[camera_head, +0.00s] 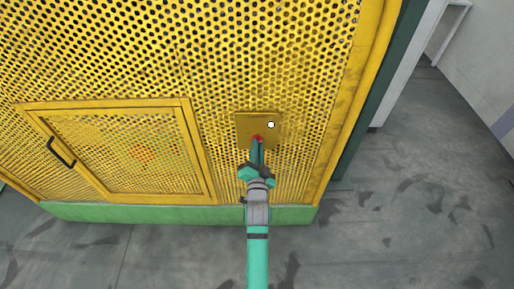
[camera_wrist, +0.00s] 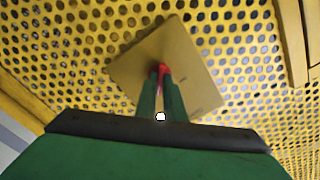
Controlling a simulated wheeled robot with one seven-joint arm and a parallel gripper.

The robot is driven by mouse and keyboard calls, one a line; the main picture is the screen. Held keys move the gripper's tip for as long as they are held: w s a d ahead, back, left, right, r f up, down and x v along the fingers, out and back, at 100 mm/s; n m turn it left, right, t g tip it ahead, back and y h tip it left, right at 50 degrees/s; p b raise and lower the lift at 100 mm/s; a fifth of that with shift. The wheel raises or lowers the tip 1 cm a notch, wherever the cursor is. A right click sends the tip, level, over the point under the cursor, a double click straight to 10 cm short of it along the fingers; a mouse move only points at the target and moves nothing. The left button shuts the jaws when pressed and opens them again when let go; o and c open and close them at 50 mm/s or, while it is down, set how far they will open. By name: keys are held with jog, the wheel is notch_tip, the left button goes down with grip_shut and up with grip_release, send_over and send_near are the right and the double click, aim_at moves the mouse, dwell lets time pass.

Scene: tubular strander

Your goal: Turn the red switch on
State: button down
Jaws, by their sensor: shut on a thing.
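The red switch (camera_head: 257,138) sits on a yellow plate (camera_head: 243,121) on the perforated yellow panel. In the wrist view the red switch (camera_wrist: 162,69) shows between my two green fingertips, in front of the plate (camera_wrist: 135,72). My gripper (camera_head: 257,144) reaches up to the plate from below and is shut on the red switch. Most of the switch is hidden by the fingers, so its exact position cannot be told. A small white round spot (camera_head: 271,125) shows on the plate at the upper right of the switch.
A framed perforated door (camera_head: 130,150) with a black handle (camera_head: 61,152) is to the left of the plate. A green base rail (camera_head: 150,213) runs along the bottom of the yellow enclosure (camera_head: 290,60). The grey floor (camera_head: 420,190) at the right is clear.

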jog(key=shift+a+f+m, duration=0.1)
jog(key=shift+f+m, duration=0.05)
jog(key=shift+m, duration=0.15)
jog(key=c, duration=1.9)
grip_release()
jog(key=shift+o, duration=0.2)
jog(key=shift+s, duration=0.15)
jog(key=s, duration=1)
jog(key=shift+s, duration=0.3)
jog(key=shift+w, duration=0.1)
jog(key=s+f+n+g, duration=0.1)
jog(key=s+f+n, duration=0.15)
jog(key=s, duration=0.65)
jog(key=s+f+n, duration=0.1)
jog(key=s+f, duration=0.2)
jog(key=s, duration=0.6)
jog(key=s+r+n, duration=0.2)
jog(key=s, duration=0.7)
jog(key=s+r+n+g, duration=0.1)
jog(key=s+n, duration=0.2)
jog(key=s, duration=0.7)
jog(key=shift+r+n+g, duration=0.3)
jog(key=shift+r+n, duration=0.05)
